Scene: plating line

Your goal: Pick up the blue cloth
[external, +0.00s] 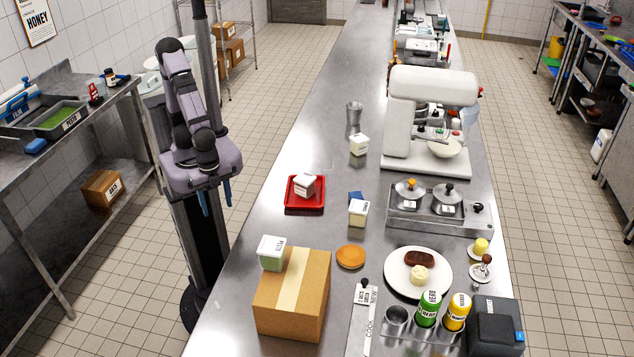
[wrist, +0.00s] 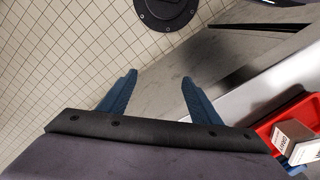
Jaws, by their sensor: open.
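A small dark blue patch (external: 355,196), which looks like the blue cloth, lies on the steel counter. It is mostly hidden behind a white-topped tub (external: 358,212). Another blue block (external: 35,146), sponge-like, lies on the left side table. My gripper (external: 217,207) is open and empty, hanging beyond the counter's left edge, well apart from both. In the wrist view, its two blue fingers (wrist: 159,78) are spread with nothing between them. A bit of blue (wrist: 297,171) shows by the red tray there; I cannot tell what it is.
A red tray (external: 290,204) with a white carton (external: 305,185) stands between my gripper and the blue patch. A cardboard box (external: 312,300) is in front, a mixer (external: 400,130) behind, and a steel warmer with two lidded pots (external: 455,222) at right.

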